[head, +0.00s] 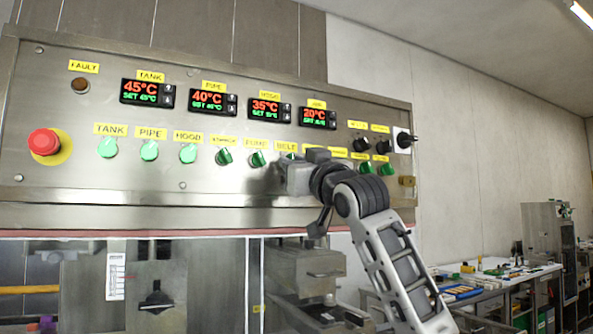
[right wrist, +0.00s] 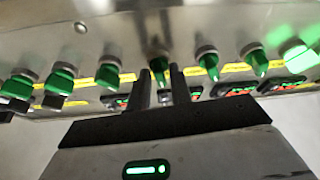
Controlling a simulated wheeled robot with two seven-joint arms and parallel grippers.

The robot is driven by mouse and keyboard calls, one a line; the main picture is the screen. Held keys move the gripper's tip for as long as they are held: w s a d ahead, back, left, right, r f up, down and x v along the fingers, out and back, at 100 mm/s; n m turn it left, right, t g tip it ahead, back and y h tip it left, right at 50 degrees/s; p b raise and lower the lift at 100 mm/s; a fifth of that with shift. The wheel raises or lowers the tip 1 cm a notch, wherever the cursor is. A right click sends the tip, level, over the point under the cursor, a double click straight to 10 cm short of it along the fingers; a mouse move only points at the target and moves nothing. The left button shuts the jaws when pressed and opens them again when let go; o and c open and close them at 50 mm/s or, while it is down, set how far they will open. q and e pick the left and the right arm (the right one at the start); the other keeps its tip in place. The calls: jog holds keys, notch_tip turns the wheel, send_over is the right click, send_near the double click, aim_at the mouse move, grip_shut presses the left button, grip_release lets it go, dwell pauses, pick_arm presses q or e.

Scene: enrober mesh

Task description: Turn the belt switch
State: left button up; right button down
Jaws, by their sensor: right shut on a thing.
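The steel control panel (head: 130,190) carries a row of green switches under yellow labels. The label reading BELT (head: 286,146) is just above my right gripper (head: 283,172), which covers most of the switch below it in the head view. In the right wrist view, the two dark fingers of my right gripper (right wrist: 161,84) are shut on a green switch knob (right wrist: 159,66), one finger on each side. From the label, this is the belt switch. My left gripper is in neither view.
A red emergency button (head: 44,142) is at far left. Temperature displays (head: 147,93) are above. A cluttered table (head: 500,275) stands at right.

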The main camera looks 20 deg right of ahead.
jog(key=m+h, duration=0.2)
jog(key=m, duration=0.1)
jog(key=m+h, duration=0.2)
jog(key=m, duration=0.2)
jog(key=m+h, duration=0.1)
jog(key=m, duration=0.3)
jog(key=shift+a+g+h, duration=0.3)
jog(key=shift+h, duration=0.1)
jog(key=shift+m, duration=0.4)
jog(key=c, duration=1.5)
grip_release()
